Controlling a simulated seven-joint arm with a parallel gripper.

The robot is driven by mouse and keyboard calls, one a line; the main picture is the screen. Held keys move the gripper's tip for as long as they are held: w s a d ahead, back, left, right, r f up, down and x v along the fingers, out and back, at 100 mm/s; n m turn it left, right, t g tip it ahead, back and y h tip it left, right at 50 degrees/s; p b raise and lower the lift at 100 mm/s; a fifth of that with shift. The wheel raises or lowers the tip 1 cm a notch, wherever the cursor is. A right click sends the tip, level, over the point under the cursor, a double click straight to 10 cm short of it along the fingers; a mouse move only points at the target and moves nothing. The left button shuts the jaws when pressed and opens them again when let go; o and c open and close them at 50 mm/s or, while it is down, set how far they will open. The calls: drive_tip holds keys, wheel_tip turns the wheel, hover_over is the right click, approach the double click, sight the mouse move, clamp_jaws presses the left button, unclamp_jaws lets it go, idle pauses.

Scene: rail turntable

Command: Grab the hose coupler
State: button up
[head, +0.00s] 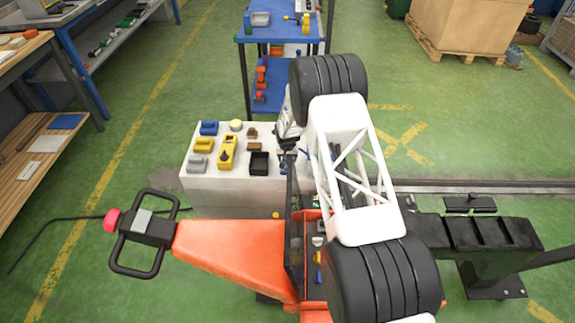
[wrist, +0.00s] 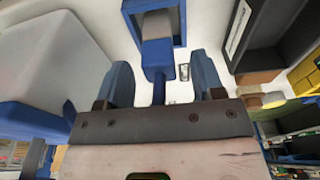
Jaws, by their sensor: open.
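My gripper (wrist: 162,88) is open, with a blue finger on each side in the wrist view. Between and beyond the fingers is a blue part with a grey section (wrist: 157,48), probably the hose coupler. Its near end lies between the fingers, and no contact with either one shows. A blue square frame (wrist: 181,30) surrounds its far end; I cannot tell whether they are joined. In the head view my gripper (head: 288,152) is over the right part of the white bench block (head: 230,192), and my arm hides much of that area.
A black open box (head: 259,163) is left of my gripper in the head view and at upper right in the wrist view (wrist: 262,38). Yellow, blue and grey parts (head: 203,145) fill the block's left side. A large pale object (wrist: 45,60) is close at left.

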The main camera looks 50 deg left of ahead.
drive_tip(key=shift+c, duration=0.3)
drive_tip(key=c, duration=1)
